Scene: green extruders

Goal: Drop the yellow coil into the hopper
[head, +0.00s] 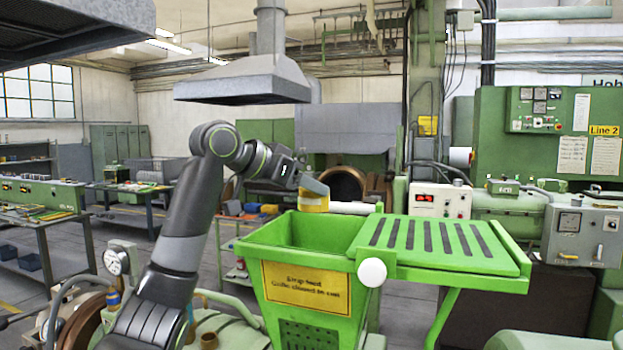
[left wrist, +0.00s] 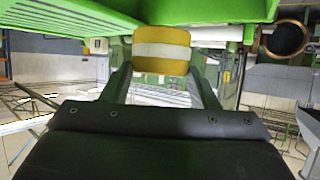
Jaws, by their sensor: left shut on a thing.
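The yellow coil (head: 313,202) is held by my left gripper (head: 316,188). In the left wrist view the coil (left wrist: 161,50) shows a white band around its middle, with a finger of the left gripper (left wrist: 161,72) on each side. In the head view the coil appears at the back rim of the green hopper (head: 305,257), above its open mouth; its exact depth over the mouth is hard to tell. The slotted green grate (head: 435,238) lies to the right of the mouth, leaving it uncovered. My right gripper is not in view.
A white round knob (head: 372,272) sits at the hopper's front right corner. A white control box (head: 440,200) with a red display stands behind the grate. A grey hood (head: 250,82) hangs above. A workbench (head: 135,190) stands at the left.

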